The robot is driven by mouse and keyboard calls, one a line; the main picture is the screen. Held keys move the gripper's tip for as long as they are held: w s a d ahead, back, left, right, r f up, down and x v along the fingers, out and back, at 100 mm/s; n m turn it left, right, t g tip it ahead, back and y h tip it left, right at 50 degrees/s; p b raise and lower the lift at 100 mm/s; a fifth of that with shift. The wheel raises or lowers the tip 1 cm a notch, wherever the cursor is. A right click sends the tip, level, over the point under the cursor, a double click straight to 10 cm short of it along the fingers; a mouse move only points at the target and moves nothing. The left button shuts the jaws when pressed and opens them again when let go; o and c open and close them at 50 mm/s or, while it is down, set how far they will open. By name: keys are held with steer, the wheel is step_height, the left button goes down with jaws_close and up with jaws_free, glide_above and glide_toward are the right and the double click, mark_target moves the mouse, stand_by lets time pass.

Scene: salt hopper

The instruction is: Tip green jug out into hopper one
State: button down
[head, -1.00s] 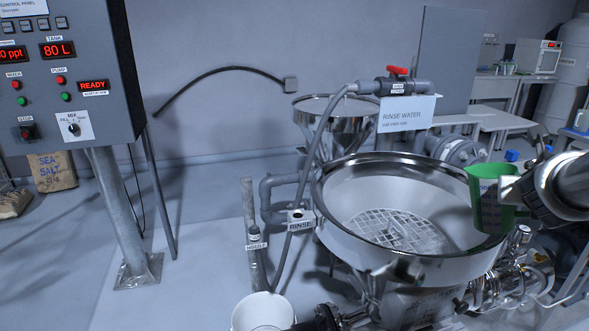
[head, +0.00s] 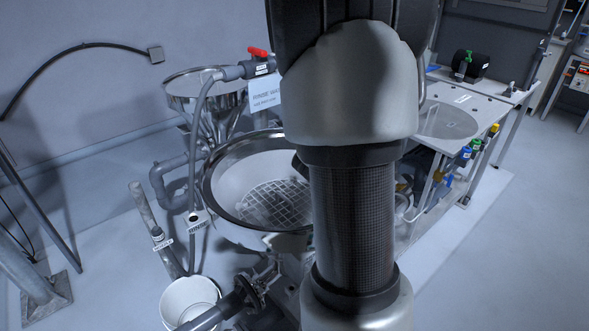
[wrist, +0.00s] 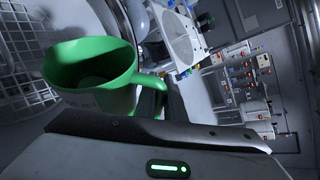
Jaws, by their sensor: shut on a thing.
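The green jug (wrist: 90,72) shows in the wrist view with its open mouth facing the camera side and its handle at the right. My gripper (wrist: 150,122) is shut on the jug. Its inside looks dark, and I cannot tell what it holds. The large steel hopper (head: 222,164) with a white inside and a grate stands left of my arm in the head view. Its grate and wall also show in the wrist view, at the left beyond the jug. My arm hides the jug, my gripper and the hopper's right side in the head view. No hopper number is readable.
A smaller steel hopper (head: 200,88) stands behind, with a red-handled rinse valve (head: 258,55) and hose. A white bucket (head: 190,302) and a pipe (head: 155,228) stand at the front left. A bench (head: 470,105) stands at the right, with clear floor beyond.

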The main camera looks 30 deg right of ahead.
steer(key=shift+w+a+r+n+p, duration=0.1)
steer(key=shift+w+r+n+p, duration=0.1)
steer(key=shift+r+p, duration=0.3)
steer(key=shift+w+a+r+n+p, duration=0.1)
steer(key=shift+r+n+p, duration=0.15)
steer(key=shift+p, duration=0.45)
steer(key=shift+w+f+g+h+p, duration=0.1)
steer(key=shift+g+h+p, duration=0.2)
steer(key=shift+w+a+n+p, duration=0.15)
steer(key=shift+n+p, duration=0.1)
steer(key=shift+p, duration=0.15)
steer(key=shift+w+a+p, duration=0.1)
steer(key=shift+w+p, duration=0.05)
steer(key=shift+p, duration=0.3)
